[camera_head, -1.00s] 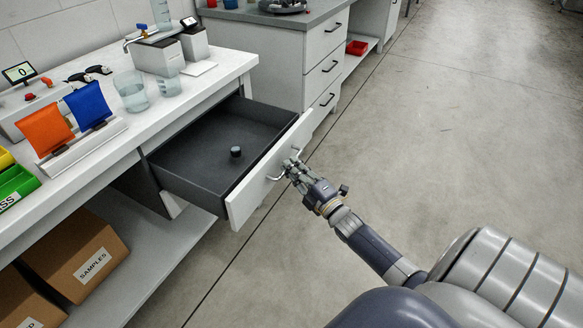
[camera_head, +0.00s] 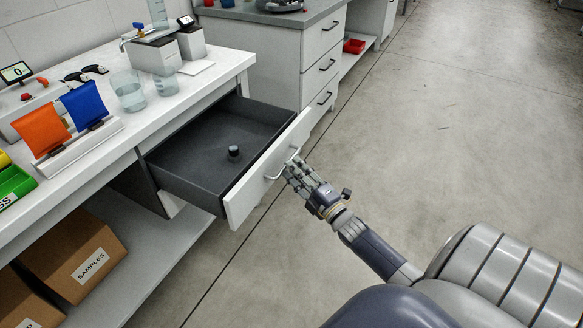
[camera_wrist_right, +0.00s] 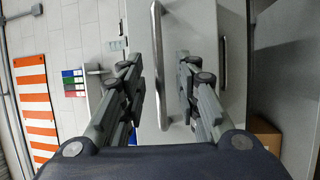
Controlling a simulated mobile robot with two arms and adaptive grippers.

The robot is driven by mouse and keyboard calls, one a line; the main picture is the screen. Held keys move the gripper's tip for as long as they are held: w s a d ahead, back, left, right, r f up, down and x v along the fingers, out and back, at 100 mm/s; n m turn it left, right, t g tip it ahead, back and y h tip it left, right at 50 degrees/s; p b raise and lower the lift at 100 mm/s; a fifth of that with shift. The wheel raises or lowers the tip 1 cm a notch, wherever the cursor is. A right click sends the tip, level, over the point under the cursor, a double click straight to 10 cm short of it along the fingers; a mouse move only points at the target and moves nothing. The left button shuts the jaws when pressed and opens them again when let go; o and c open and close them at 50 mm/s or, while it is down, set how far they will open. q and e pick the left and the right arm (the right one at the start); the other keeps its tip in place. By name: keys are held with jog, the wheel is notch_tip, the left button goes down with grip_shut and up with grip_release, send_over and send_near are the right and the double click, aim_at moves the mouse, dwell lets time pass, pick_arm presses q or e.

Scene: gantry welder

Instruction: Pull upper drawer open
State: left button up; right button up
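The upper drawer is pulled well out of the white bench, its dark inside showing; its white front (camera_head: 245,195) faces my right arm. The drawer's metal bar handle (camera_head: 271,178) also shows in the right wrist view (camera_wrist_right: 157,40). My right gripper (camera_head: 294,168) is at the handle. In the right wrist view its two fingers (camera_wrist_right: 158,75) are spread, with the bar between them and a gap on both sides. A small dark cylindrical object (camera_head: 234,151) lies in the drawer. My left gripper is not in view.
The bench top (camera_head: 150,125) carries beakers (camera_head: 129,92) and orange and blue cloth-like pieces. Cardboard boxes (camera_head: 78,258) stand on the lower shelf. A grey cabinet (camera_head: 285,55) stands behind. The floor (camera_head: 440,130) to the right is clear.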

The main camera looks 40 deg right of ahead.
jog(key=s+f, duration=0.1)
jog(key=s, duration=0.9)
jog(key=shift+f, duration=0.4)
jog(key=shift+a, duration=0.1)
